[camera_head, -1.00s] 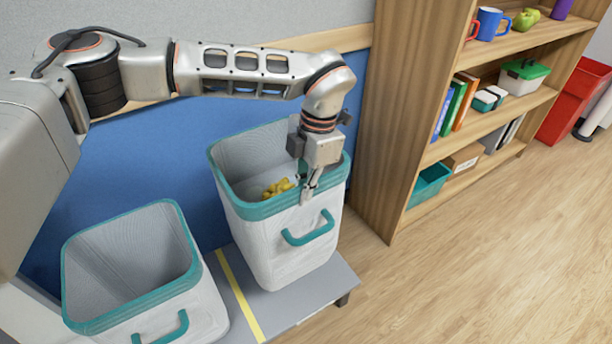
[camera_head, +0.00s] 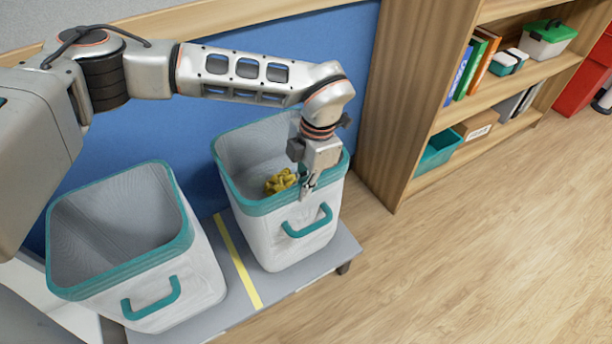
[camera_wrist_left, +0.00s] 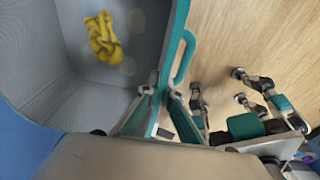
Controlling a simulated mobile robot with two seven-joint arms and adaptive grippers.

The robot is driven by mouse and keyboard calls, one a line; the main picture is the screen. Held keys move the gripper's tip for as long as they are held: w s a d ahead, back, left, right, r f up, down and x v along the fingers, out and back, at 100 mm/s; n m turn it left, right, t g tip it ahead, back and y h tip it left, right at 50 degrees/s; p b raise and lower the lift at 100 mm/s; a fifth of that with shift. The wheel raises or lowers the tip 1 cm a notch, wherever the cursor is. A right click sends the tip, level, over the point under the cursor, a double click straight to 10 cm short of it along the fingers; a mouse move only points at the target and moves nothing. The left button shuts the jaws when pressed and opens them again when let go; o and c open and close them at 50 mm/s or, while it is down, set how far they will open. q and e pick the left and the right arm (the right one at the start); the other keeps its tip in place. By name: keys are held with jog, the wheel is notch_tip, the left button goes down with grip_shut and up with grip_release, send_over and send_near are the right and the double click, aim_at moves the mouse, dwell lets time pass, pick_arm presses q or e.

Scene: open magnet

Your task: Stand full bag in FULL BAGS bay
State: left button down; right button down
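A white bag with teal rim and handle (camera_head: 290,244) stands upright on a grey platform (camera_head: 232,300), right of a yellow line. It also shows in the left wrist view (camera_wrist_left: 50,80). A yellow heap (camera_head: 281,181) lies inside it; the wrist view shows the heap too (camera_wrist_left: 103,37). My left gripper (camera_head: 307,189) comes down over the bag's front right rim. In the wrist view its fingers (camera_wrist_left: 163,88) are closed in on the rim, one inside, one outside. My right gripper does not show. No FULL BAGS label is readable.
A second similar bag (camera_head: 160,270) stands left of the yellow line (camera_head: 240,262); its visible inside is empty. A blue panel (camera_head: 130,135) rises behind. A wooden shelf (camera_head: 385,110) with books and boxes stands to the right. The wooden floor (camera_head: 450,270) in front is clear.

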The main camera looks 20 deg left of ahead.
pick_arm(q)
jog(key=shift+w+r, duration=0.2)
jog(key=shift+r, duration=0.05)
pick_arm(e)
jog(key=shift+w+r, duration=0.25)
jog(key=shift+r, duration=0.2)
pick_arm(q)
jog(key=c, duration=2.3)
grip_release()
jog(key=shift+s+f, duration=0.1)
jog(key=shift+f, duration=0.1)
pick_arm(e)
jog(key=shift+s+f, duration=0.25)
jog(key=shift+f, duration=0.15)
